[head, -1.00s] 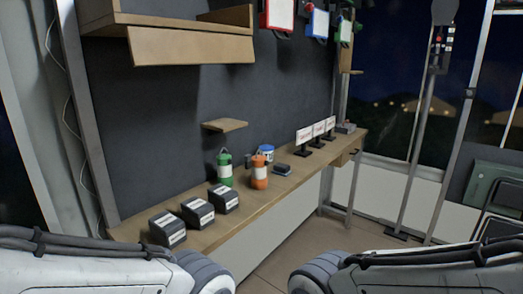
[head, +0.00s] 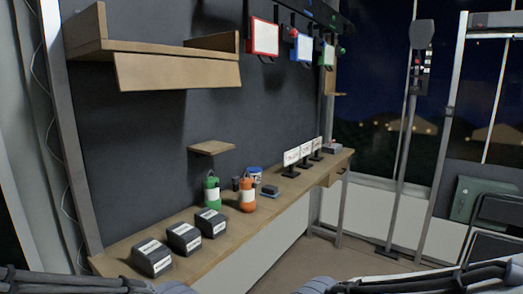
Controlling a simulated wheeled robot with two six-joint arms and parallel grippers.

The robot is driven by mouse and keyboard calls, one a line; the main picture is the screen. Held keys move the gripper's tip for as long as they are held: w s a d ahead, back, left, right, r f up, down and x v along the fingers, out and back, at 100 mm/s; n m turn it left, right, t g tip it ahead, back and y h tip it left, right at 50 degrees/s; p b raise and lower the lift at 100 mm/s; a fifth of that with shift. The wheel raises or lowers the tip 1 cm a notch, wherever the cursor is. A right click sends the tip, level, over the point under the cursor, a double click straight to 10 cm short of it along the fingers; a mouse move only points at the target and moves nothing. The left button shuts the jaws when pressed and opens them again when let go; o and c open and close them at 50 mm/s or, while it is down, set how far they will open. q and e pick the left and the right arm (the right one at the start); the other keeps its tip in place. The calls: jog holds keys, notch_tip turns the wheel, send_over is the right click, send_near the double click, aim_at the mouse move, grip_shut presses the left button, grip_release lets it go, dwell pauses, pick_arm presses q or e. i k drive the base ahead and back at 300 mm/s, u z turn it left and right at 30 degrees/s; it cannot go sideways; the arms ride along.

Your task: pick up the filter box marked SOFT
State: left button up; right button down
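Three dark boxes with white labels stand in a row at the near end of the wooden counter: a near box (head: 152,259), a middle box (head: 184,238) and a far box (head: 210,223). Their label words are too small to read, so I cannot tell which is marked SOFT. Parts of my two arms show along the bottom edge, left and right. Neither gripper is in view.
The wooden counter (head: 240,245) runs along the dark wall. A green lantern (head: 212,193), an orange lantern (head: 247,197), a blue-white tin (head: 254,175) and sign stands (head: 291,159) are farther along. A shelf (head: 180,70) overhangs the boxes.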

aim_at(211, 223)
jog(key=k, duration=0.6)
jog(key=z, duration=0.2)
jog(key=i, duration=1.6)
jog(key=u, duration=0.7)
